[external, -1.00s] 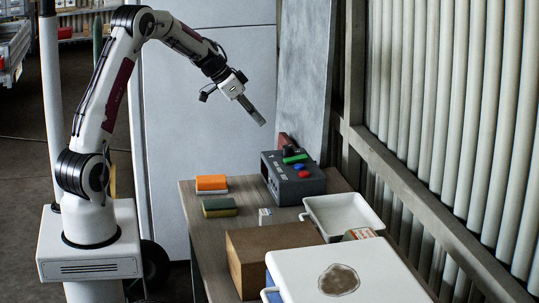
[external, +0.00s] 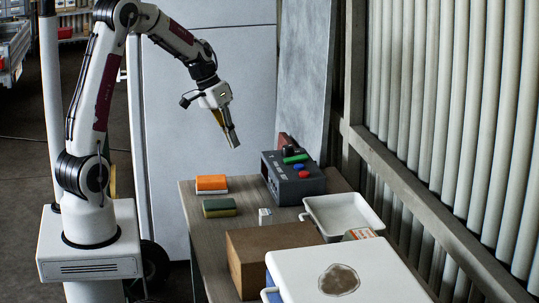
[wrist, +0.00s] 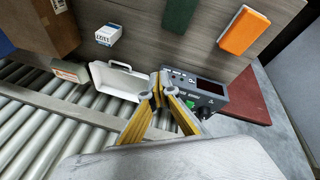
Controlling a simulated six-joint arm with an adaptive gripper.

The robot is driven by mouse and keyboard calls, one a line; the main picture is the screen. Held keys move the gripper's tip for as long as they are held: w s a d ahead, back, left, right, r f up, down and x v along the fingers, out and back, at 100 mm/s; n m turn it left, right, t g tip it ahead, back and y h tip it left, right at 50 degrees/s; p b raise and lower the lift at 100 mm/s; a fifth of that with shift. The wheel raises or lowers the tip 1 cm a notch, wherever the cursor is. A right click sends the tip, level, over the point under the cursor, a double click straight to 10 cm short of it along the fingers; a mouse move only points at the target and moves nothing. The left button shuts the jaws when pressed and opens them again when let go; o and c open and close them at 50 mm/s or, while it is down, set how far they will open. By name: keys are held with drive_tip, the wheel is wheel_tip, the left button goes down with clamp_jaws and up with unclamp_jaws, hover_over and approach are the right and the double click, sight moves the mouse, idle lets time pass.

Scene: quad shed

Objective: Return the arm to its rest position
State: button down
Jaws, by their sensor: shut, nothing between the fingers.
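My gripper (external: 233,143) is shut and empty. In the external view it hangs in the air above the back of the table, pointing down and slightly right, left of the dark control box. In the wrist view its yellow-sided fingers (wrist: 159,84) meet at the tips, in front of the tray and the control box. My arm is bent over from its base at the left and touches nothing on the table.
The wooden table (external: 200,246) holds an orange block (external: 211,183), a green block (external: 219,208), a small white box (external: 265,216), a control box (external: 292,179) with coloured buttons, a white tray (external: 330,239), a cardboard box (external: 240,280) and a stained white lid (external: 300,270). A ribbed wall stands right.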

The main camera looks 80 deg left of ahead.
drive_tip(key=s+d+r+m, duration=0.2)
drive_tip(key=s+d+r, duration=0.3)
drive_tip(key=s+d, duration=0.5)
drive_tip(key=s+d+r+m+t+y, duration=0.1)
drive_tip(key=s+d+r+m, duration=0.2)
drive_tip(key=s+d, duration=0.7)
drive_tip(key=shift+d+r+t, duration=0.3)
drive_tip(key=shift+d+r, duration=0.9)
drive_tip(key=shift+d, duration=1.95)
